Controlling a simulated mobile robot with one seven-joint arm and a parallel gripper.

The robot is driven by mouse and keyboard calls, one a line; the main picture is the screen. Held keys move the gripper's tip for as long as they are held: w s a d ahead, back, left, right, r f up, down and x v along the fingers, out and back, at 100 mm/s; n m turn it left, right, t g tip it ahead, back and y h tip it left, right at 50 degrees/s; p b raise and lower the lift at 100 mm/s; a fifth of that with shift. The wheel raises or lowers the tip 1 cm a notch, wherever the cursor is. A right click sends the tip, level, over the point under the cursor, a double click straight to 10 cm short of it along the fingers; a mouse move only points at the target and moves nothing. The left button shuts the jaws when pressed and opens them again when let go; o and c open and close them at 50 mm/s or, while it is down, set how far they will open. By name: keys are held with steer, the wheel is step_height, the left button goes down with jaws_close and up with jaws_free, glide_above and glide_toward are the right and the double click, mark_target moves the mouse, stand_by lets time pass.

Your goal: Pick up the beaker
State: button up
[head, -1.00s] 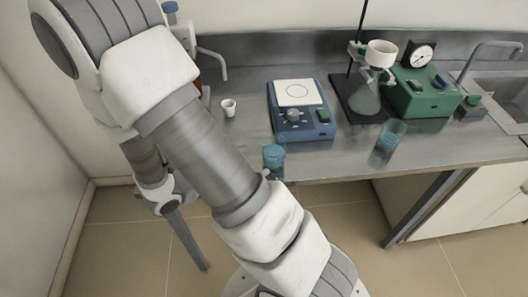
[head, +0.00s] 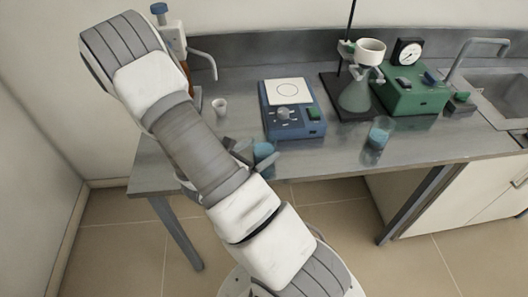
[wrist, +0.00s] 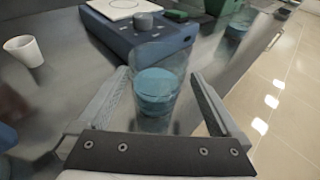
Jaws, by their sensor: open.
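A clear glass beaker (head: 264,152) with blue liquid stands upright near the front edge of the bench, partly hidden by my gripper in the head view. In the wrist view the beaker (wrist: 157,92) stands between the two fingers. My gripper (wrist: 160,74) is open, with a finger on each side of the beaker and a visible gap to both. A second, similar beaker (head: 380,131) with blue liquid stands farther right on the bench.
A blue hotplate-like device (head: 291,112) sits just behind the beaker. A small white cup (head: 219,107) stands to the left. A flask on a stand (head: 356,95) and a green box with a gauge (head: 413,92) stand back right, beside a sink (head: 500,92).

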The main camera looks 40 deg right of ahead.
mark_target(270, 142)
steer(key=x, duration=0.5)
steer(key=shift+w+d, duration=0.25)
steer(key=shift+d, duration=0.1)
steer(key=c, duration=1.4)
